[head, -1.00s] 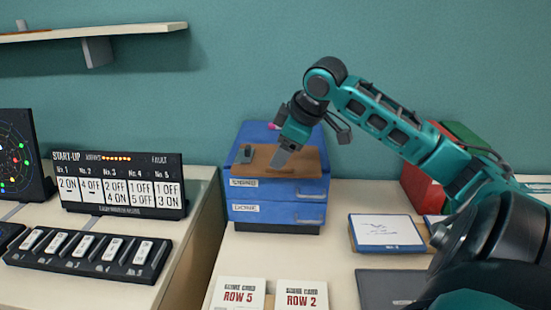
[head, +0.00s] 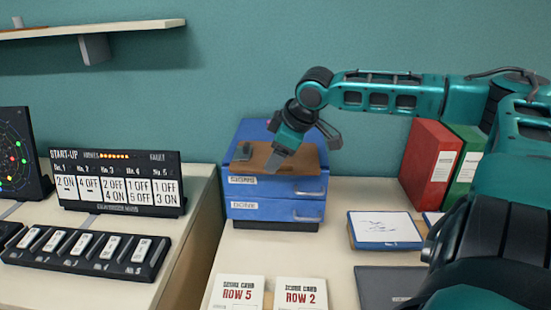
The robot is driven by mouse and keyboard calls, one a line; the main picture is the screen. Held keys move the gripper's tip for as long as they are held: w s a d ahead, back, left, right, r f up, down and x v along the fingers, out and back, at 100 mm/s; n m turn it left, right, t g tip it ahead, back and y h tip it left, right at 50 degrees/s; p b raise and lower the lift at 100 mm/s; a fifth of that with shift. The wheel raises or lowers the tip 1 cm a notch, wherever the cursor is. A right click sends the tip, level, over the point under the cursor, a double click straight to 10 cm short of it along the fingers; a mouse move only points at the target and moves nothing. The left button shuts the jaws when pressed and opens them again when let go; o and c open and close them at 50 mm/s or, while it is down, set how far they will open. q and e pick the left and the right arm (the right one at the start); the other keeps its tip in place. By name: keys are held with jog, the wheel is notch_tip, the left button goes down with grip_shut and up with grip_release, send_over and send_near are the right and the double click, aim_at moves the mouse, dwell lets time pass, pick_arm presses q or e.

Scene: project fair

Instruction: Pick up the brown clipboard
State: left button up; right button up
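The brown clipboard (head: 302,158) lies flat on top of the blue drawer unit (head: 273,198), partly covered by my gripper. A dark clip-like piece (head: 241,152) shows at its left. My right gripper (head: 302,150) comes in from the right and hangs over the clipboard. Its fingers look spread apart, one pale finger pointing down over the board and one further right, with nothing seen between them. I cannot tell whether a finger touches the board. My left gripper is not in view.
The drawer unit has two labelled drawers with handles. Red (head: 431,163) and green (head: 467,160) binders stand behind my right arm. A blue-framed board (head: 385,230) and two cards (head: 238,292) lie in front. A start-up panel (head: 117,182) and switch strip (head: 90,252) are left, across a gap.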

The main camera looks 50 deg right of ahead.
jog(key=shift+b+x, duration=0.7)
jog(key=shift+x, duration=1.55)
jog(key=shift+w+d+r, duration=0.1)
jog(key=shift+r, duration=0.05)
jog(key=shift+c, duration=0.5)
jog(key=c, duration=0.9)
grip_shut()
